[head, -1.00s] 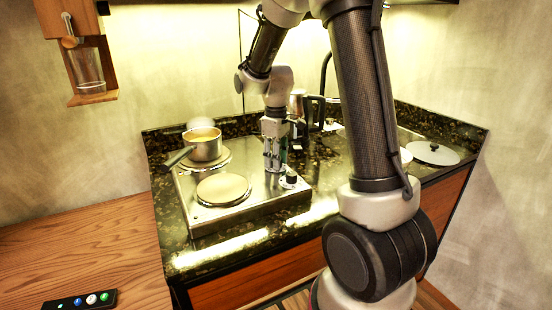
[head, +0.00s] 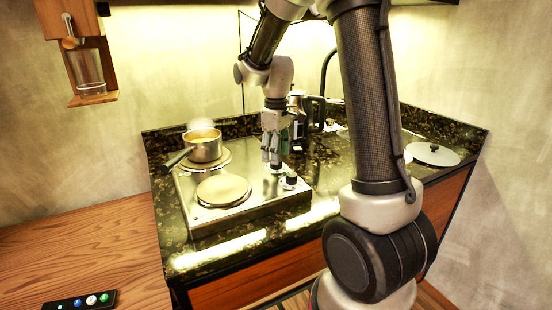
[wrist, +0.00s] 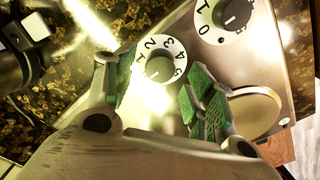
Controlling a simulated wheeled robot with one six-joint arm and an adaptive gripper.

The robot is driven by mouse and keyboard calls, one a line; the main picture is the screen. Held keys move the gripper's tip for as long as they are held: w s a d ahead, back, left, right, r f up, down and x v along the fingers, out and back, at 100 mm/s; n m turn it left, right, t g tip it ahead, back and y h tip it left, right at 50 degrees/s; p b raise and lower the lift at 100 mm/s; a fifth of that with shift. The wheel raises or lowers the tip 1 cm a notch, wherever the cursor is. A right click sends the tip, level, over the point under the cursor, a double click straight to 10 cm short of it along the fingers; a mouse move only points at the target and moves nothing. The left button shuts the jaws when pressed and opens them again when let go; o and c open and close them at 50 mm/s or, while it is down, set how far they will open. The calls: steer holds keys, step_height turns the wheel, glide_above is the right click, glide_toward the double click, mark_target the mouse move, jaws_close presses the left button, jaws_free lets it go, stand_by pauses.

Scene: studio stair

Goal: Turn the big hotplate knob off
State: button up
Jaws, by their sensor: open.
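Two black knobs with white dials sit on the right side of the steel hotplate unit (head: 240,210). The rear knob (head: 277,168) shows in the wrist view (wrist: 160,67) with numbers 1 to 5 visible. The front knob (head: 290,180) is partly cut off in the wrist view (wrist: 235,14), with 0 and 1 visible. I cannot tell which knob serves the big plate. My gripper (head: 270,161) is open and empty, just above the rear knob; its green-padded fingers (wrist: 153,76) spread to either side of that knob in the wrist view, apart from it.
A pot (head: 204,145) stands on the rear plate; the front plate (head: 223,189) is bare. A lid (head: 432,154) lies at the right. A button panel (head: 82,301) lies on the wooden table (head: 90,250).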

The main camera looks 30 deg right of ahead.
step_height(320, 180, up, 10)
steer(key=shift+f, duration=0.25)
stand_by(0.4)
